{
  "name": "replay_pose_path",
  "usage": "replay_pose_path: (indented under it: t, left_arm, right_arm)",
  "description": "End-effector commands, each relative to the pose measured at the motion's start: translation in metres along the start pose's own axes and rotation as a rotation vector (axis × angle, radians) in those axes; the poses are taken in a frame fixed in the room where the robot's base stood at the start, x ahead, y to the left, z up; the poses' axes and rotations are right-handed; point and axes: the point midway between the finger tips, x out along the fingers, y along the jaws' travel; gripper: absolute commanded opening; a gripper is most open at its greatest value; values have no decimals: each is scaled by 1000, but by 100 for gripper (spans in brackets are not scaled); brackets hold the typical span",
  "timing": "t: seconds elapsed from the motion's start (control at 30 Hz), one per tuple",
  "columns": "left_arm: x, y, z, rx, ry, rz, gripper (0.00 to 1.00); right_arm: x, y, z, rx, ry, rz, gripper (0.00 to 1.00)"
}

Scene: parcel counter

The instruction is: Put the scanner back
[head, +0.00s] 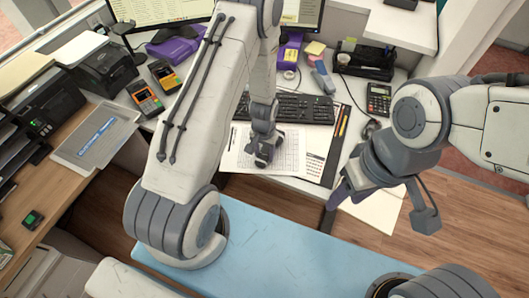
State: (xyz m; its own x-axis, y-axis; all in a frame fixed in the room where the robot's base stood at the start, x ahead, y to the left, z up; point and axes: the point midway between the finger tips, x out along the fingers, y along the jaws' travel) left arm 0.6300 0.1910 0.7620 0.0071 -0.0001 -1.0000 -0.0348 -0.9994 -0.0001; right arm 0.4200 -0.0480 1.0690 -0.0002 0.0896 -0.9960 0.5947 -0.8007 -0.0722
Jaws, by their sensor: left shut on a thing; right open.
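My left gripper (264,150) reaches down over the printed sheets on the desk. It is shut on a small dark thing, mostly hidden by the fingers, so I cannot tell whether it is the scanner. No other thing in view shows clearly as the scanner. My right gripper (342,194) is open, above the desk's front edge at the right, apart from the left gripper.
A keyboard (303,107) lies behind the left gripper. Two card terminals (145,98) (164,75) stand at the left, near a grey tray (98,135). A black organiser (368,60) and a calculator (379,98) stand at the back right.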

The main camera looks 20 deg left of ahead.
Motion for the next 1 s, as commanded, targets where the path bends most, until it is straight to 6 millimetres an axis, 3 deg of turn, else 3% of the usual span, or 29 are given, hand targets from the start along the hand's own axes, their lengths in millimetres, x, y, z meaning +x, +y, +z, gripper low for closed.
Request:
replay_pose_path:
  t: [0.2, 0.23, 0.3, 0.73, 1.0]
  left_arm:
    - [4, 0, 0, 0, 0, 0, 0]
    - [4, 0, 0, 0, -1, 0, 60]
    - [3, 0, 0, 0, -1, 0, 82]
    - [-5, 0, 0, 0, 1, 0, 82]
    - [-53, 0, -1, 0, 6, 0, 82]
  right_arm:
    - [4, 0, 0, 0, 0, 0, 50]
    - [3, 0, 0, 0, 0, 0, 50]
    - [2, 0, 0, 0, 0, 0, 50]
    - [1, 0, 0, 0, 0, 0, 50]
    - [6, 0, 0, 0, 0, 0, 50]
